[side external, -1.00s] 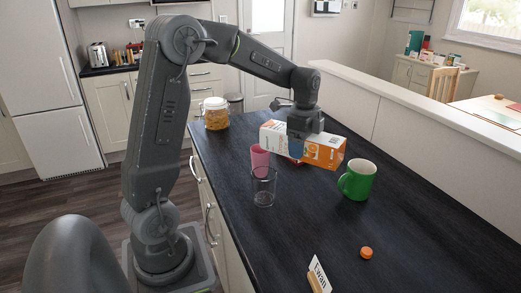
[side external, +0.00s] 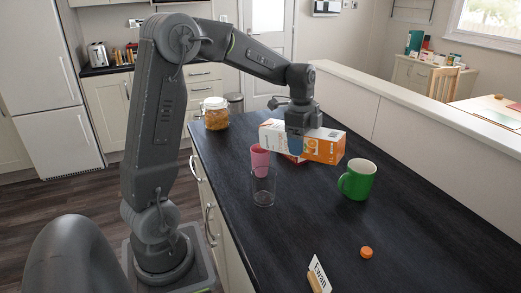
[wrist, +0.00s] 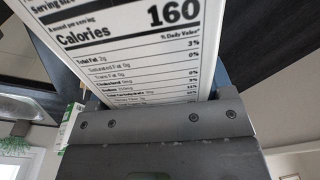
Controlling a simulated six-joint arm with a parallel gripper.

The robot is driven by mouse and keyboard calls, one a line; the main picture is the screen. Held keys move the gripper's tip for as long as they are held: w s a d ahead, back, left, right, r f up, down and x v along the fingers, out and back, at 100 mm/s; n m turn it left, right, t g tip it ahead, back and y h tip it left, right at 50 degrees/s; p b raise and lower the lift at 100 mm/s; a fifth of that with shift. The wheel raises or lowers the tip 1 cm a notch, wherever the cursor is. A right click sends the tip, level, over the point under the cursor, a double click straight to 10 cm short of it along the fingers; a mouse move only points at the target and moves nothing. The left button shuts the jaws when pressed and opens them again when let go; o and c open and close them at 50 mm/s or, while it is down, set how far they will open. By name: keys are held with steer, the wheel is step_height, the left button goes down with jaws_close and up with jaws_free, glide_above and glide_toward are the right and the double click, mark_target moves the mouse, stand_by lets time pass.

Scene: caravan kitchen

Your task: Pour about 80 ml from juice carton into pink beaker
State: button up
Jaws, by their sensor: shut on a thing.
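The juice carton (side external: 325,147), white and orange, lies nearly level in my gripper (side external: 296,146), above the dark counter. Its white left end is close to the pink beaker (side external: 260,160) in the side view; the spout cannot be made out. The beaker stands upright, its lower part seen through a clear glass in front. My gripper is shut on the carton, whose nutrition panel (wrist: 130,50) fills the upper part of the wrist view. No liquid stream is visible, and the beaker's contents are hidden.
The clear glass (side external: 263,190) stands nearer the camera than the beaker. A green mug (side external: 357,180) is right of the carton. A jar (side external: 215,114) stands at the far left.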

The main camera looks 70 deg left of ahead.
mark_target(309, 154)
steer(key=shift+w+d+r, duration=0.15)
steer(key=shift+w, duration=0.05)
steer(key=shift+w+d, duration=0.35)
steer(key=shift+d, duration=0.1)
steer(key=shift+r, duration=0.1)
steer(key=shift+d+r+t+h, duration=0.1)
steer(key=shift+r+t+h, duration=0.1)
steer(key=shift+t+h, duration=0.15)
stand_by(1.6)
steer(key=f, duration=0.1)
steer(key=g+y, duration=0.1)
steer(key=f+y, duration=0.1)
steer(key=shift+w+d+f+g, duration=0.25)
steer(key=shift+d+f, duration=0.05)
steer(key=shift+f, duration=0.05)
steer(key=shift+s+a+f+y, duration=0.1)
steer(key=shift+f+y, duration=0.25)
steer(key=shift+f, duration=0.2)
steer(key=shift+s+a+f+g+y, duration=0.1)
steer(key=shift+f+g+y, duration=0.2)
steer(key=shift+f+g, duration=0.1)
steer(key=c, duration=0.3)
stand_by(0.4)
